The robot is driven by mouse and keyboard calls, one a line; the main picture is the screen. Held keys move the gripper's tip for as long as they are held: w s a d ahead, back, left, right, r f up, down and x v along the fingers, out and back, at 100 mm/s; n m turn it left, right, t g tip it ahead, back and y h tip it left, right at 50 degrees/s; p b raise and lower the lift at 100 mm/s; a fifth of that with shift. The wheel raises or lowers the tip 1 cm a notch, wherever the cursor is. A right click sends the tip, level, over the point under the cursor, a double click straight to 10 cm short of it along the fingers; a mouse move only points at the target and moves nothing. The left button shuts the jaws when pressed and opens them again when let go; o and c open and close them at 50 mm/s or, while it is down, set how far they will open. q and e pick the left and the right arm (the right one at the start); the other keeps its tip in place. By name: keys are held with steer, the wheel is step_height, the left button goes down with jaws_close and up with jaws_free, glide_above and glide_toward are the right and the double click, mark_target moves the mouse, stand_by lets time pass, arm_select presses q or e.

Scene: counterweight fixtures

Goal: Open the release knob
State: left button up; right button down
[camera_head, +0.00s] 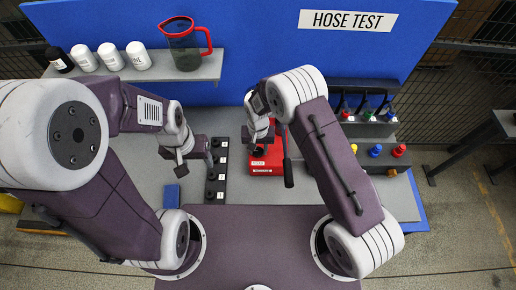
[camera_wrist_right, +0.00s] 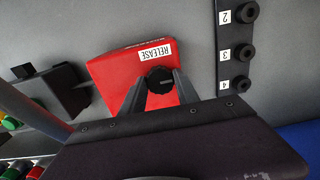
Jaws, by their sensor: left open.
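The red box (camera_head: 268,166) labelled RELEASE stands on the grey worktop in front of my right arm. In the right wrist view, the red box (camera_wrist_right: 112,78) carries a round black knob (camera_wrist_right: 158,79) beside its white label. My right gripper (camera_wrist_right: 161,77) has one finger on each side of the knob, and the knob fills the gap between the fingertips. In the head view my right gripper (camera_head: 259,150) partly covers the box and hides the knob. My left gripper (camera_head: 194,164) is open and empty above the worktop, left of the numbered black strip.
The black strip (camera_head: 216,175) with numbered knobs lies left of the box. A black-gripped lever (camera_head: 288,172) stands just right of it. A blue block (camera_head: 171,195) lies at left. A red-handled jug (camera_head: 184,45) and white bottles stand on a shelf (camera_head: 210,68). Coloured connectors sit at right.

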steer(key=shift+n, duration=0.4)
steer(key=n+b, duration=0.2)
steer(key=shift+w+n, duration=0.1)
steer(key=shift+n, duration=0.3)
steer(key=n+b, duration=0.1)
steer(key=n, duration=0.3)
steer(key=shift+n+b, duration=0.3)
steer(key=n+b, duration=0.1)
steer(key=n, duration=0.3)
steer(key=shift+n, duration=0.3)
steer(key=n+b, duration=0.1)
steer(key=n, duration=0.3)
steer(key=shift+n, duration=0.7)
steer(key=c, duration=0.9)
jaws_free()
